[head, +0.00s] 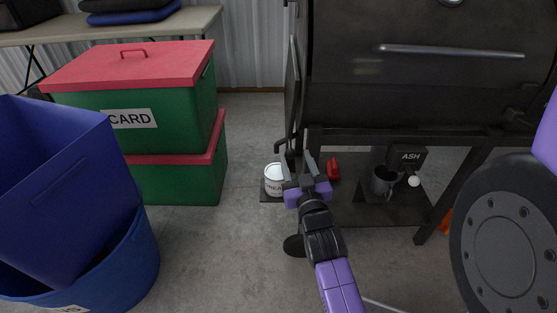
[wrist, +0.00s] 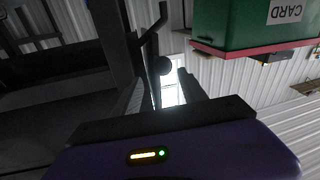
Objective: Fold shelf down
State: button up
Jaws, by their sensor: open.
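The black barrel grill (head: 420,75) stands on the right in the head view. A thin dark upright panel (head: 292,95), seen almost edge-on, stands along its left end; it looks like the side shelf, but I cannot tell its hinge or latch. My gripper (head: 300,150) is open and empty, just below the panel's lower end, fingers pointing up and away. A small bent dark bracket (head: 283,146) is beside the left finger; I cannot tell whether they touch. In the wrist view, which is upside down, a bent dark bar (wrist: 152,22) shows near my gripper (wrist: 165,85).
Green boxes with red lids (head: 130,120) stand on the left, behind blue bins (head: 70,190). A white can (head: 275,172), a red item (head: 333,169) and a metal cup (head: 383,182) are low around the grill.

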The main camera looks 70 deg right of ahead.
jog(key=shift+w+a+f+y, duration=0.15)
jog(key=shift+w+f+y, duration=0.15)
jog(key=shift+f, duration=0.35)
jog(key=shift+d, duration=0.25)
jog(key=b+x, duration=0.2)
jog(key=x, duration=0.5)
jog(key=shift+w, duration=0.15)
jog(key=shift+f, duration=0.1)
jog(key=c, duration=1.1)
jog(key=shift+w+a, duration=0.15)
jog(key=shift+w, duration=0.05)
